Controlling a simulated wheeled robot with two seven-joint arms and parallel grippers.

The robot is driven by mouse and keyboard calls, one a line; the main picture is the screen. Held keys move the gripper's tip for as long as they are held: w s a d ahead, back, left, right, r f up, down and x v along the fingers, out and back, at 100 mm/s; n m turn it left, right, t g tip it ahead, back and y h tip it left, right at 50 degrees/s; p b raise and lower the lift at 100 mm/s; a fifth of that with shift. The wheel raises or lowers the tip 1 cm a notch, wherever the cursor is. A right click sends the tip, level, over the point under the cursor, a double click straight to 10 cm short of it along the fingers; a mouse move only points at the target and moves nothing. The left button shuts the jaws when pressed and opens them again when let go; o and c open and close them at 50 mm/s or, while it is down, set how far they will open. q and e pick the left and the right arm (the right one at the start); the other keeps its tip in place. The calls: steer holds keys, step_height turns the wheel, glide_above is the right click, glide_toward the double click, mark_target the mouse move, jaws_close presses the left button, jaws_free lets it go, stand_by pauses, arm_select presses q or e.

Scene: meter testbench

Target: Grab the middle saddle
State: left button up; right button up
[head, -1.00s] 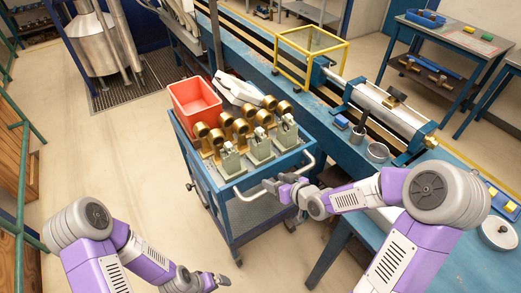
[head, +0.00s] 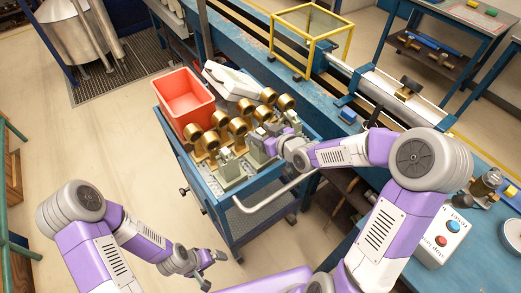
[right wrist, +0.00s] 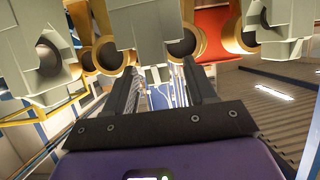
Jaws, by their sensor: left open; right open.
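Three grey-green saddles stand in a row along the near side of the blue cart. The middle saddle (head: 257,155) is partly hidden by my right gripper (head: 266,143) in the head view. In the right wrist view, the middle saddle (right wrist: 150,25) is straight ahead. The open fingers of my right gripper (right wrist: 163,85) point towards its narrow part, one on each side; contact cannot be told. One outer saddle (right wrist: 40,65) shows at left and another (right wrist: 280,25) at right. My left gripper (head: 205,268) is open and empty, low over the floor.
The blue cart (head: 212,188) also carries a red bin (head: 185,97), a white part (head: 230,80) and several brass fittings (head: 240,108) behind the saddles. A silver handle (head: 275,195) runs along its near side. The blue workbench (head: 485,235) with a button box stands at right.

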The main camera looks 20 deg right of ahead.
steer(key=x, duration=0.3)
steer(key=shift+d, duration=0.1)
jaws_close()
steer(key=shift+r, duration=0.1)
stand_by(1.2)
